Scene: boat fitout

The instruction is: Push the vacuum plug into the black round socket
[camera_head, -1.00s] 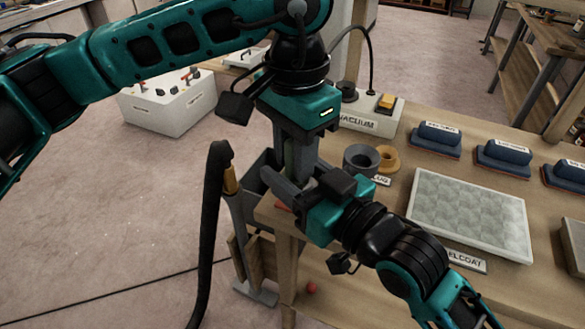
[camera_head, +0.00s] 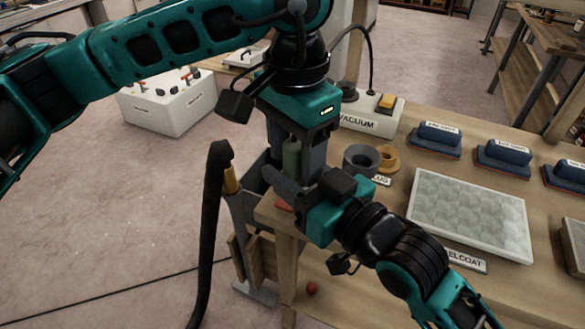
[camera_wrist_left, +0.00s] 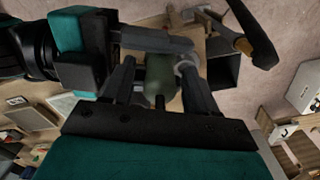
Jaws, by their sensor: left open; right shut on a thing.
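A green cylindrical piece, which looks like the vacuum plug (camera_head: 291,157), stands between the spread fingers of my left gripper (camera_head: 294,165). It also shows in the left wrist view (camera_wrist_left: 160,75), partly hidden by a grey finger. My left gripper points down and is open around it. My right gripper (camera_head: 284,180) comes in from the right, just below, and is shut on the plug; the contact is mostly hidden. A black round piece, apparently the socket (camera_head: 349,91), sits on the white box labelled VACUUM (camera_head: 367,123), behind and to the right of the grippers.
An orange switch (camera_head: 387,102) and a black cable (camera_head: 371,60) are on the vacuum box. A grey ring (camera_head: 360,159) and a tan ring (camera_head: 388,157) stand beside my right gripper. A pale panel (camera_head: 470,212) and blue blocks fill the bench's right. A black hose (camera_head: 212,215) hangs left.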

